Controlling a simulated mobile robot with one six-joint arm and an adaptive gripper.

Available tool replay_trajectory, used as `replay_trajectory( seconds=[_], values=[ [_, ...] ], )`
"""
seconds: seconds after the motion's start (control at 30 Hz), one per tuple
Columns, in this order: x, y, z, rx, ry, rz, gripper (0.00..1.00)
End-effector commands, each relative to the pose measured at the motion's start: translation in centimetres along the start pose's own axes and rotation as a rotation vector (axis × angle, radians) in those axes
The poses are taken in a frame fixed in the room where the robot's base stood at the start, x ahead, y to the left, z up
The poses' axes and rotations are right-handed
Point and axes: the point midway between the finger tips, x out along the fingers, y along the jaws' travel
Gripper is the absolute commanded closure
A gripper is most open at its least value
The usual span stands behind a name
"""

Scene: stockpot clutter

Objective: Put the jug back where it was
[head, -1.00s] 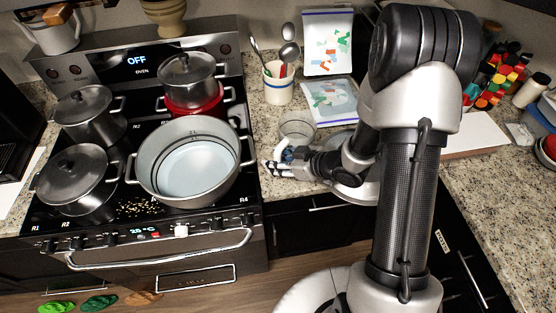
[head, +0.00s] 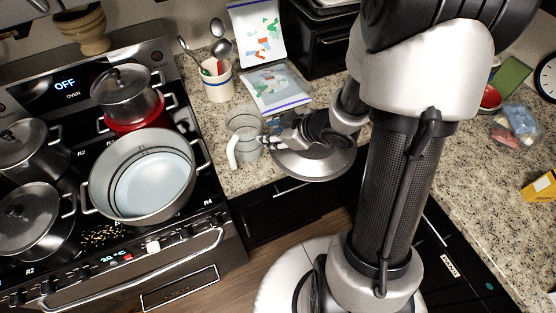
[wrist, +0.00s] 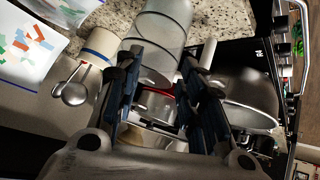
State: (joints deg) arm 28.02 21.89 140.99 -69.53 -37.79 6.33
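The clear jug (head: 243,127) with a white handle stands on the granite counter, right of the stove, with its handle toward the front left. My gripper (head: 268,141) is just to its right, low by the counter. In the wrist view, the two dark fingers of my gripper (wrist: 161,57) are spread apart, and the jug (wrist: 163,28) shows ahead of and between their tips. The fingers look open and not closed on the jug; whether a fingertip touches it I cannot tell.
A large open pot (head: 143,173) sits on the stove among several lidded pots. A utensil crock (head: 217,82) and a bag of coloured pieces (head: 276,86) are behind the jug. The counter's front edge is close below the jug.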

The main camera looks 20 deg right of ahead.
Motion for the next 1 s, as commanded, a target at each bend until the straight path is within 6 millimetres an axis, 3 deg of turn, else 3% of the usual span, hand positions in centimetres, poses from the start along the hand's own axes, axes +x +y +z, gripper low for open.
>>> replay_trajectory(
  seconds=[0.1, 0.2, 0.27, 0.37, 0.5, 0.7, 0.83, 1.0],
  values=[
    [-4.0, 3.9, -2.5, 0.006, -0.129, 0.213, 0.63],
    [-8.4, 5.3, -3.9, 0.079, -0.221, 0.354, 0.63],
    [-11.1, 5.0, -4.5, 0.141, -0.265, 0.413, 0.63],
    [-15.4, 2.8, -5.1, 0.268, -0.321, 0.462, 0.63],
    [-20.0, -3.1, -5.3, 0.45, -0.371, 0.42, 0.63],
    [-23.5, -11.2, -5.3, 0.598, -0.411, 0.262, 0.63],
    [-24.4, -13.7, -5.2, 0.628, -0.424, 0.202, 0.63],
    [-24.5, -14.1, -5.2, 0.634, -0.429, 0.191, 0.63]
  ],
)
